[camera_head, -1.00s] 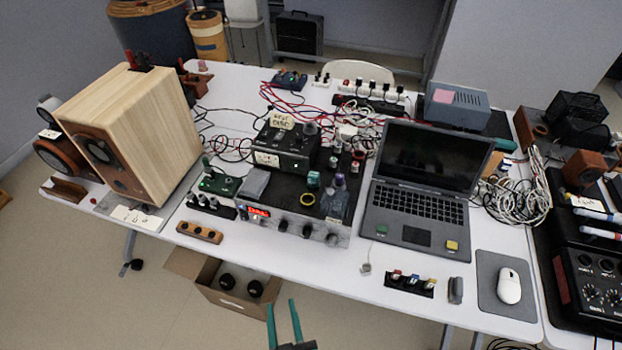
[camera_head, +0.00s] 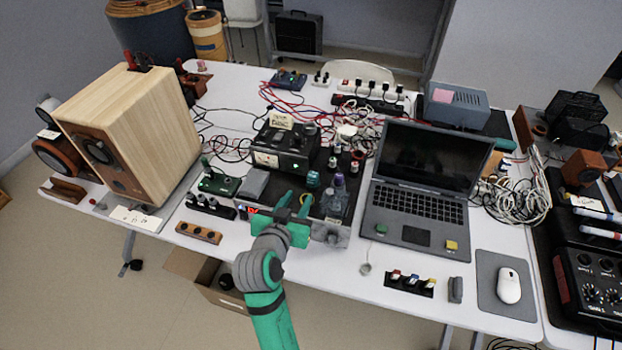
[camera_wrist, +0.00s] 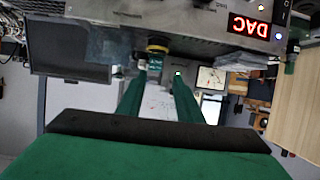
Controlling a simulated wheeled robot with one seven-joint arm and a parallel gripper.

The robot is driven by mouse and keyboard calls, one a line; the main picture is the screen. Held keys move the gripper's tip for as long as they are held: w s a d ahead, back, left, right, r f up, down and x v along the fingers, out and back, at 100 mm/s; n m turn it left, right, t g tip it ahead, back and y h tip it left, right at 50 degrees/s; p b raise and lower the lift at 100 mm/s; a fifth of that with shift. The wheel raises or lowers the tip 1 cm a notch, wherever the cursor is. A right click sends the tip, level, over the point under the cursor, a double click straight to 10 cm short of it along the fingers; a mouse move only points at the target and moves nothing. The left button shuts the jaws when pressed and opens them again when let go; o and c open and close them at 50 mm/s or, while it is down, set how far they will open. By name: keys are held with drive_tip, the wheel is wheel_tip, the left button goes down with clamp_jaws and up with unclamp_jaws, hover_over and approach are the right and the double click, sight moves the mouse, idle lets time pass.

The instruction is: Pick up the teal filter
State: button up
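The teal filter (camera_head: 313,179) is a small upright teal piece on top of the dark amplifier (camera_head: 333,226), just behind a yellow ring (camera_head: 306,198). My gripper (camera_head: 294,202) is over the amplifier's front edge, its two fingers apart with nothing between them. The filter is ahead of the fingertips and slightly right, not touching as far as I can see. In the inverted wrist view, a small teal piece with a yellowish band (camera_wrist: 156,56), likely the filter and ring, shows beyond the open fingers. My arm hides part of the amplifier's front.
A clear bottle (camera_head: 335,196) stands close right of the filter. A grey block (camera_head: 254,183) lies to the left. A black labelled unit (camera_head: 281,160) is behind. The open laptop (camera_head: 415,205) is right, the wooden speaker (camera_head: 130,130) left.

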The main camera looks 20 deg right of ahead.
sight(312, 179)
drive_tip(key=x, duration=0.3)
drive_tip(key=d+x, duration=0.1)
drive_tip(key=x, duration=0.1)
drive_tip(key=shift+s+r, duration=0.2)
drive_tip(key=shift+r, duration=0.15)
drive_tip(key=shift+x, duration=3.1)
drive_tip(key=shift+r, duration=0.1)
drive_tip(key=c, duration=0.8)
